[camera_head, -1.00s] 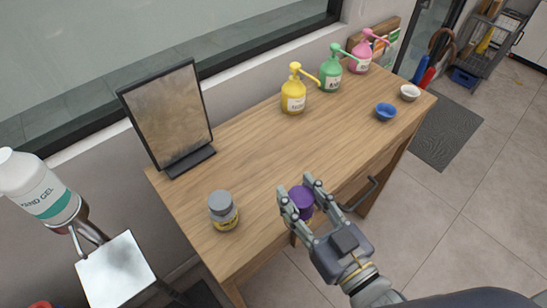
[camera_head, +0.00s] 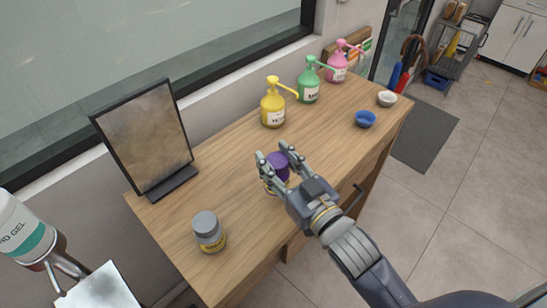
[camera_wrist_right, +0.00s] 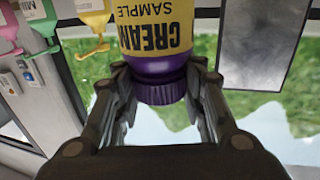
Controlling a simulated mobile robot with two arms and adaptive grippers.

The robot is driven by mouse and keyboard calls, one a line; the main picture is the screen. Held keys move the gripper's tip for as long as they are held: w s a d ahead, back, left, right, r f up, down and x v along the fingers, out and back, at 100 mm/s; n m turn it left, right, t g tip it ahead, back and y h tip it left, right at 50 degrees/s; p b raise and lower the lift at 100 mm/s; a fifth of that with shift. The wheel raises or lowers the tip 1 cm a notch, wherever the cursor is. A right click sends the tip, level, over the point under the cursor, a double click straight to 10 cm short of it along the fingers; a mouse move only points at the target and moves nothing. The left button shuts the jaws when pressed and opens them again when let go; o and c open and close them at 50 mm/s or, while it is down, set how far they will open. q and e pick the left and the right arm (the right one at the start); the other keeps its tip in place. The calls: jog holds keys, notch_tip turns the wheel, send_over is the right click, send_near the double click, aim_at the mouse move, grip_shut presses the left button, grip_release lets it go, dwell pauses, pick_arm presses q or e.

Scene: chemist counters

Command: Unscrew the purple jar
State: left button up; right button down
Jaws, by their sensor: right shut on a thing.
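The purple jar has a ridged purple lid (camera_head: 278,164) and a yellow label, a little of which shows below the lid in the head view. My right gripper (camera_head: 277,158) is shut on the lid, one finger on each side. The right wrist view hangs upside down and shows the lid (camera_wrist_right: 162,88) between the fingers and the label (camera_wrist_right: 154,28) reading CREAM SAMPLE. The jar looks upright, over the wooden counter; whether its base touches the wood I cannot tell. My left gripper is not in view.
A grey-lidded jar (camera_head: 208,231) stands near the counter's (camera_head: 225,160) left front. A dark framed panel (camera_head: 148,135) stands behind it. Yellow (camera_head: 272,108), green (camera_head: 308,85) and pink (camera_head: 338,68) pump bottles line the back.

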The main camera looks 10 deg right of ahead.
aim_at(288, 179)
jog(key=w, duration=0.3)
jog(key=shift+w+d+f, duration=0.1)
jog(key=shift+w, duration=0.2)
notch_tip(288, 179, down, 3)
jog(key=shift+f+p, duration=0.2)
jog(key=shift+p, duration=0.2)
jog(key=shift+f, duration=0.1)
jog(key=shift+f, duration=0.1)
jog(key=c, duration=1)
grip_release()
jog(key=b+v, duration=0.2)
jog(key=v, duration=0.9)
jog(key=shift+s+b, duration=0.1)
jog(key=shift+b, duration=0.2)
jog(key=shift+s+d, duration=0.1)
jog(key=shift+s, duration=0.35)
